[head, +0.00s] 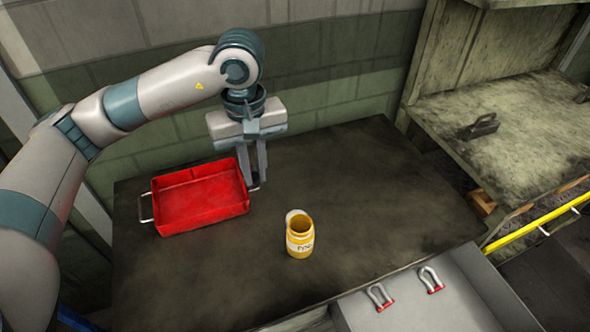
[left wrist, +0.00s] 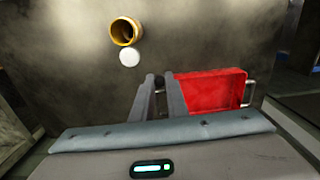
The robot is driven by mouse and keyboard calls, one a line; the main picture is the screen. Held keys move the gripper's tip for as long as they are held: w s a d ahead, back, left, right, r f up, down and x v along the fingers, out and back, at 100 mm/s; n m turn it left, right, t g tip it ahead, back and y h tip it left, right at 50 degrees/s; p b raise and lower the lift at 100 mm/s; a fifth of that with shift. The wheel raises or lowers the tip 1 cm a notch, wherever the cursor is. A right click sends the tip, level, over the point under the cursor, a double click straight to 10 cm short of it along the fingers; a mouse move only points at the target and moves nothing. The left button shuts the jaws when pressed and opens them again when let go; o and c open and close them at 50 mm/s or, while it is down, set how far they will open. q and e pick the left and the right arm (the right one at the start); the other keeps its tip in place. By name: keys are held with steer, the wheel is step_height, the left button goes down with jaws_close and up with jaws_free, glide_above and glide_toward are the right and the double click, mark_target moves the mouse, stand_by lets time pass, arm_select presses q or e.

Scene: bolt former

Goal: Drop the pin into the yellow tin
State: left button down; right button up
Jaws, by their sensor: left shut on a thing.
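The yellow tin (head: 300,243) stands upright and open on the dark table, with a label on its side. A white round lid (left wrist: 130,57) is beside its rim, and the tin's open mouth shows in the left wrist view (left wrist: 123,32). My left gripper (head: 254,180) points down beside the right end of the red tray, behind and left of the tin. Its fingers are nearly together on a small dark thing, taken to be the pin (left wrist: 159,82), mostly hidden between the fingertips. The gripper is apart from the tin. My right gripper is not in view.
The red tray (head: 203,217) with metal handles sits on the table (head: 370,210) at the left and looks empty. Two shackles (head: 431,279) lie on a grey surface at the front right. A worn bench (head: 520,140) stands at the right. The table around the tin is clear.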

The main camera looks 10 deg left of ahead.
arm_select(q)
steer(key=d+r+n+p, duration=0.1)
steer(key=d+n, duration=0.3)
steer(key=n, duration=1.3)
steer(key=s+d+r+n+p, duration=0.1)
steer(key=d+n+p, duration=0.3)
steer(key=n, duration=1.3)
steer(key=shift+s+d+r, duration=0.2)
steer(key=shift+d+r, duration=0.05)
steer(key=shift+d, duration=0.1)
steer(key=shift+f, duration=0.15)
steer(key=shift+f+b, duration=0.9)
steer(key=shift+f, duration=2)
